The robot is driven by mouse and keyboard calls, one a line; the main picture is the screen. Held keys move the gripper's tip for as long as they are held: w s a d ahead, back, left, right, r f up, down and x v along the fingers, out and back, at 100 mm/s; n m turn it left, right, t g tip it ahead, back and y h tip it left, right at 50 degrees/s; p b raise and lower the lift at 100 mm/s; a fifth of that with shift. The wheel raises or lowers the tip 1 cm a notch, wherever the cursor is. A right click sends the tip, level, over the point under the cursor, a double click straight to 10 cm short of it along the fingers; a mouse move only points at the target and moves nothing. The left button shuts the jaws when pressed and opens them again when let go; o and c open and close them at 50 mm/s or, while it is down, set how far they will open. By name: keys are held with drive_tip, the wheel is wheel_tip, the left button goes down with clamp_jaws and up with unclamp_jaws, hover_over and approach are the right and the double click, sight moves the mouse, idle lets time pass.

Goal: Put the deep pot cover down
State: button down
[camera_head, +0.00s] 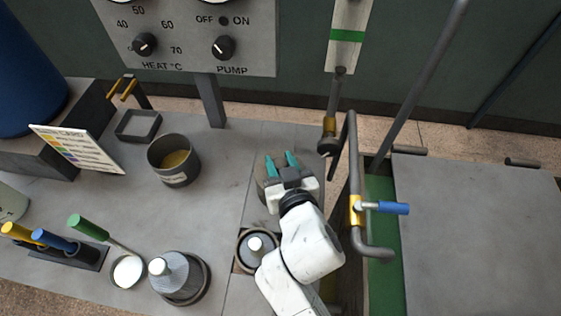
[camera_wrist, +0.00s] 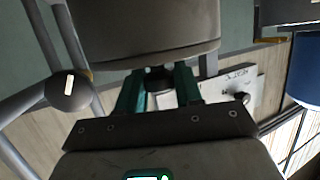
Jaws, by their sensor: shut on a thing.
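The deep pot cover is the wide grey-brown round piece at the top of the wrist view (camera_wrist: 150,35), with a dark knob (camera_wrist: 158,80) between my two teal fingers. My gripper (camera_head: 281,160) is shut on that knob. In the head view the cover (camera_head: 262,170) shows only partly behind my fingers, above the right part of the grey bench. An open dark pot (camera_head: 157,163) with yellowish contents and a label stands left of my gripper, apart from it. I cannot tell how high the cover is above the bench.
A small white dish (camera_head: 128,271) and colored-handled tools (camera_head: 85,226) are at left. A pipe with a blue-handled valve (camera_head: 393,208) rises at right.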

drive_tip(key=shift+f, duration=0.1)
drive_tip(key=c, duration=0.7)
unclamp_jaws()
drive_tip(key=shift+o, duration=0.2)
